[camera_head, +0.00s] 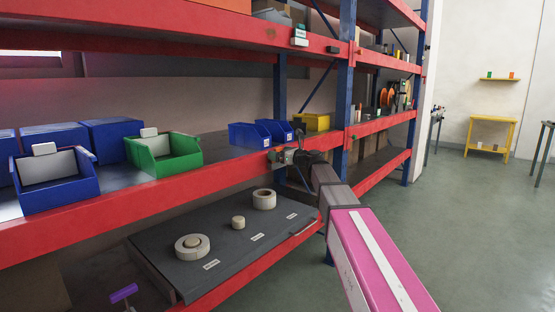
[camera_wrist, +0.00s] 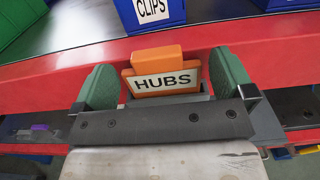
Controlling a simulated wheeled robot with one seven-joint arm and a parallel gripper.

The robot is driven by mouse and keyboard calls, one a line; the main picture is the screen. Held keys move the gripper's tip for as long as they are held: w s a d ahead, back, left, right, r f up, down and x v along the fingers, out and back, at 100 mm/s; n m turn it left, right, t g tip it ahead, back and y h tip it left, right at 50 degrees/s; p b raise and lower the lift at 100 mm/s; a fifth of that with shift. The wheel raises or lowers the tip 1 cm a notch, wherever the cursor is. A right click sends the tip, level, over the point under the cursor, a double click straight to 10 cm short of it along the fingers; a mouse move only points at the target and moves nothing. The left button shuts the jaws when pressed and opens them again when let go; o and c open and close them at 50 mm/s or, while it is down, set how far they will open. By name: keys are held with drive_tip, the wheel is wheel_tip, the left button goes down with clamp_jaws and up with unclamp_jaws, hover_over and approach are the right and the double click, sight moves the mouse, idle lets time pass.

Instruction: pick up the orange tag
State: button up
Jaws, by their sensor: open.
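The orange tag (camera_wrist: 152,57) carries a white label reading HUBS and is in the middle of the wrist view, in front of the red shelf beam (camera_wrist: 70,72). My gripper (camera_wrist: 165,80) is open, with one green finger pad on each side of the tag. A gap shows on the left; the right pad is very close to the tag, and I cannot tell whether they touch. In the head view my gripper (camera_head: 286,156) is at the front edge of the middle shelf, and I cannot make out the tag there.
A blue bin labelled CLIPS (camera_wrist: 172,22) stands on the shelf behind the tag. Blue bins (camera_head: 248,137), a green bin (camera_head: 178,160) and a yellow bin (camera_head: 316,123) line the middle shelf. A grey lower board (camera_head: 215,262) holds rolls.

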drive_tip(key=c, duration=0.7)
drive_tip(key=shift+c, duration=0.2)
drive_tip(key=shift+r, duration=0.15)
